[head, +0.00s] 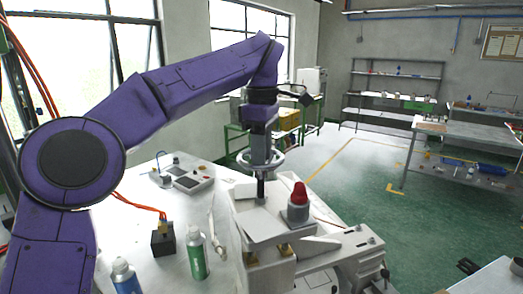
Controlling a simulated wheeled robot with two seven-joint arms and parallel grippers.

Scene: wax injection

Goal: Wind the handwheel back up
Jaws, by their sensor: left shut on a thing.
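The handwheel (276,163) is a light grey ring, lying flat on top of a dark upright screw (261,188) over the wax injection press (262,226). My left arm reaches over from the left, and its gripper (262,148) points straight down into the middle of the wheel. It is shut on the handwheel, though its fingertips are small and partly hidden by the wheel. My right gripper does not show.
A red-topped grey cylinder (298,205) stands on the press, close right of the screw. A green bottle (196,252), a blue-labelled bottle (125,276) and a black block (163,239) stand on the white table at the left. A small device (188,180) lies behind them.

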